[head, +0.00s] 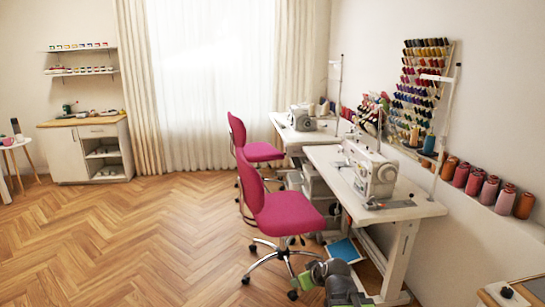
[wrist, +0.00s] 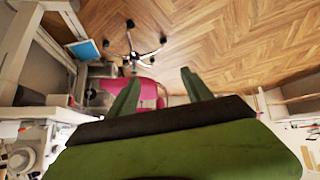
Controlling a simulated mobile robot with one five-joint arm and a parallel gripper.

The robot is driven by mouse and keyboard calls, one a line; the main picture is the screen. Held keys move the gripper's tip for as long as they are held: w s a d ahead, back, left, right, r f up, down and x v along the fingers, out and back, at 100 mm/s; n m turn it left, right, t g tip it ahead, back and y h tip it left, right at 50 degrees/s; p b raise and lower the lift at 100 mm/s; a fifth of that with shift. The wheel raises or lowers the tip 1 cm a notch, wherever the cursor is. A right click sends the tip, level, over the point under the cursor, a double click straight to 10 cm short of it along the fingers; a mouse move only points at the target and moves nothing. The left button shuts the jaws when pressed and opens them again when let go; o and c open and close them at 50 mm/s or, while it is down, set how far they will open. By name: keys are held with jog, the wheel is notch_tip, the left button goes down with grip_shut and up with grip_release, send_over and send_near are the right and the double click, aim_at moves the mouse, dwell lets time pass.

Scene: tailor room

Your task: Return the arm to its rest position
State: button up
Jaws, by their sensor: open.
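My arm (head: 335,276) shows at the bottom of the head view, low in front of the nearer sewing table, with its lower end cut off by the frame edge. My gripper (wrist: 160,75) shows in the wrist view as two green fingers spread apart, with nothing between their tips. Past the fingers lie a pink chair (wrist: 148,90) and the wood floor (wrist: 220,35). The fingers are not clearly visible in the head view.
A pink chair (head: 285,212) stands just left of the nearer sewing table (head: 415,208), close to my arm. A blue flat item (head: 345,250) lies low beneath the table. Thread cones (head: 475,182) line a wall shelf at right. Open floor (head: 150,235) spreads to the left.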

jog(key=s+d+f+m+g+h, duration=0.2)
jog(key=s+d+f+g, duration=0.15)
jog(key=s, duration=0.35)
jog(key=s+d+f+m+g+h, duration=0.1)
jog(key=s+d+f+m+g, duration=0.2)
jog(key=s, duration=0.5)
notch_tip(320, 180, up, 16)
jog(key=g+p, duration=0.1)
jog(key=p, duration=1.5)
jog(key=shift+s+a+r+m, duration=0.2)
jog(key=shift+a+m, duration=0.1)
jog(key=shift+a, duration=0.1)
jog(key=shift+g, duration=0.25)
